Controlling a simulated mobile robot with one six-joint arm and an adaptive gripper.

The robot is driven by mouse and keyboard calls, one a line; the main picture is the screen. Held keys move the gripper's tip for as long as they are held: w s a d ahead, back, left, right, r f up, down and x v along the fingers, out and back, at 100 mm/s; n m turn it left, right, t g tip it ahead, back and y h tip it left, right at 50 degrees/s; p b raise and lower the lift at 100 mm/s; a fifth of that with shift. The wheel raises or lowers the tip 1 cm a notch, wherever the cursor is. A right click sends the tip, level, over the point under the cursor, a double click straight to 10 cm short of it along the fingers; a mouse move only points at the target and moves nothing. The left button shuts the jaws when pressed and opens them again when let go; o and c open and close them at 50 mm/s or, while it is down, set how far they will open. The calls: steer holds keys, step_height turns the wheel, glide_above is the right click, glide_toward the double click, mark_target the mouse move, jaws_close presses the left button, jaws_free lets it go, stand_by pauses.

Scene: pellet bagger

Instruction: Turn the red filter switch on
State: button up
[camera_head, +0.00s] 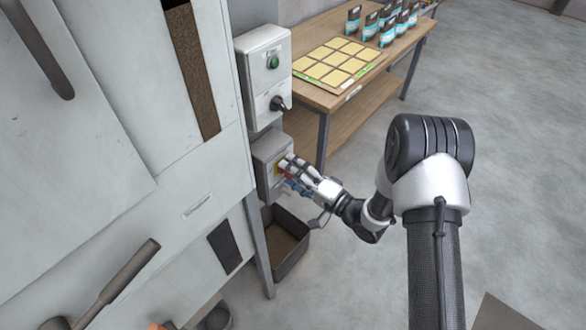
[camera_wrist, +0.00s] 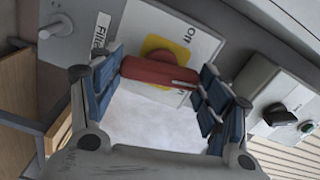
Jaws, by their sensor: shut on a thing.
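The red filter switch (camera_wrist: 158,73) is a bar handle on a round red hub over a yellow plate, on a pale box labelled "Filter" (camera_wrist: 101,32). In the wrist view its bar lies crosswise, nearly level in the picture, between the blue finger pads. My gripper (camera_wrist: 160,80) is shut on the bar, one finger at each end. In the head view my gripper (camera_head: 286,168) is at the front of the lower grey box (camera_head: 262,157) and hides most of the switch. Dark lettering shows beside the yellow plate, but I cannot read it surely.
Above the lower box is a control box (camera_head: 252,62) with a green button (camera_head: 273,62) and a black knob (camera_head: 279,103). A dark bin (camera_head: 293,258) stands below. A wooden table (camera_head: 400,52) with bags stands behind; open floor lies to the right.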

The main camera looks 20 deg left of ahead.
steer(key=shift+m+p, duration=0.35)
steer(key=shift+m, duration=0.75)
steer(key=o, duration=1.1)
steer(key=shift+c, duration=0.2)
steer(key=shift+d, duration=0.15)
steer(key=v, duration=1.1)
steer(key=shift+s+d, duration=0.2)
steer(key=shift+d, duration=0.15)
